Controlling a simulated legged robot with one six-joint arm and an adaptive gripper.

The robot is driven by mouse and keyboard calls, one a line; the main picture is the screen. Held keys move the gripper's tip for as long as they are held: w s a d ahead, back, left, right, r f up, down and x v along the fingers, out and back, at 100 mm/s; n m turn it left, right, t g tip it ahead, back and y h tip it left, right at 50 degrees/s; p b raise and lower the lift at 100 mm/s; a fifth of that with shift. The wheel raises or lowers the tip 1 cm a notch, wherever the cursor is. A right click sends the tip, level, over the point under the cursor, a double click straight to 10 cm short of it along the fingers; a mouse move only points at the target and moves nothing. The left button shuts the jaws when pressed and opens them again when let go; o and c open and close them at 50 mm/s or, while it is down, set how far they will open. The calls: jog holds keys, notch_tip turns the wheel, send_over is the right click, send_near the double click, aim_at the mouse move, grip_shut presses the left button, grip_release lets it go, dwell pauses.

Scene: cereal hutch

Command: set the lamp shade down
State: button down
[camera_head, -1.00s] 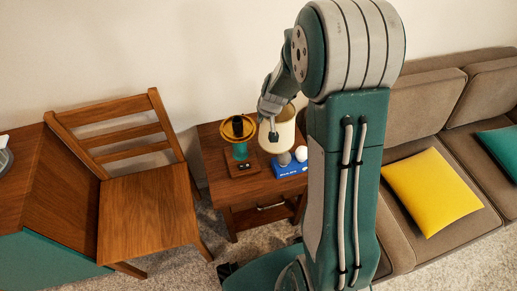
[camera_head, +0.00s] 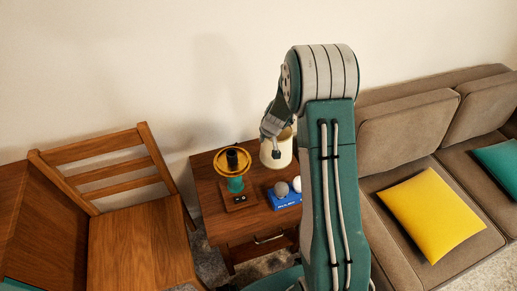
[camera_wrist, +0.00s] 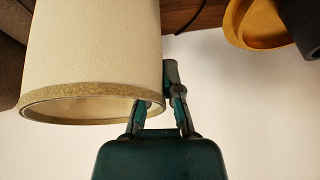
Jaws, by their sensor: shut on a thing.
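The cream lamp shade (camera_head: 268,157) is at the back right of the small wooden side table (camera_head: 212,203), beside my arm. My gripper (camera_head: 277,153) is shut on the shade's rim. In the wrist view, the shade (camera_wrist: 95,55) fills the upper left, and its trimmed open end shows near the fingers (camera_wrist: 160,108). One finger is inside the rim and one outside. I cannot tell whether the shade touches the tabletop.
A blue box (camera_head: 287,201) with a grey ball (camera_head: 281,189) and a white ball (camera_head: 297,184) lies in front of the shade. A wooden chair (camera_head: 135,245) stands left, a brown sofa (camera_head: 400,135) right. The wall is close behind the table.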

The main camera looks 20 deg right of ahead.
jog(key=w+d+f, duration=0.1)
jog(key=w+f, duration=0.7)
jog(key=f, duration=0.2)
jog(key=shift+w+d+f, duration=0.35)
jog(key=shift+d, duration=0.05)
jog(key=shift+f, duration=0.1)
jog(key=c, duration=0.8)
grip_release()
